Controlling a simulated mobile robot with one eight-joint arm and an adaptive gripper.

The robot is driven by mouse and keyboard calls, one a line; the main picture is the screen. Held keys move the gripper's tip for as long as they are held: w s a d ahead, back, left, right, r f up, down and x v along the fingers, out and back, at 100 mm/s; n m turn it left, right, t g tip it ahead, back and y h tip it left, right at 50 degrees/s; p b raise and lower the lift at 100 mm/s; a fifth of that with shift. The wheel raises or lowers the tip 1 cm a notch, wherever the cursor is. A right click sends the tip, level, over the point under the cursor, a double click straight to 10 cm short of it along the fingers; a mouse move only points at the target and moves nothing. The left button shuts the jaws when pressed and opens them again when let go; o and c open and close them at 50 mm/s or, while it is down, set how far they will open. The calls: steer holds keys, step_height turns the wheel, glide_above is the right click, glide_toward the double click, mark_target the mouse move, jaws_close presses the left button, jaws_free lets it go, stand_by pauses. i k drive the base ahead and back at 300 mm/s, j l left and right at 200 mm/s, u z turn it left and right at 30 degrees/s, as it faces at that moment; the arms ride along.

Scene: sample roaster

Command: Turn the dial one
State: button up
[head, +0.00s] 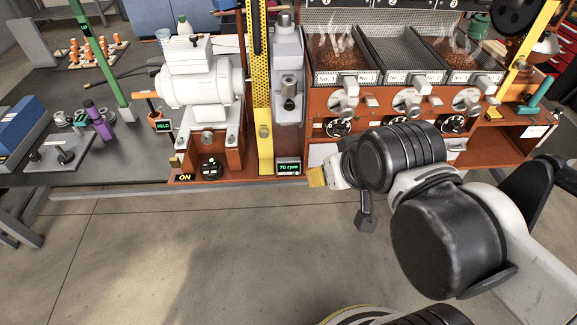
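Three black round dials sit on the front of the orange-red roaster, one below each tray. The left dial (339,127), under the tray marked No. 1, is in plain view with nothing touching it that I can see. The right dial (453,124) shows under the right tray, and the middle one is largely hidden by my arm. Another black dial (211,168) sits low on the motor stand, beside a sign reading ON. My gripper (338,180) is in front of and below the left dial, apart from it in the picture. My arm hides much of it, so its opening is unclear.
Steaming brown beans lie in the left tray (340,60) and right tray; the middle tray (410,58) looks empty. A yellow perforated post (262,85) and a grey column (288,70) stand left of the trays. The floor in front is clear.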

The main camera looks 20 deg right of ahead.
mark_target(347, 112)
steer(key=k+z, duration=0.4)
steer(key=k, duration=0.7)
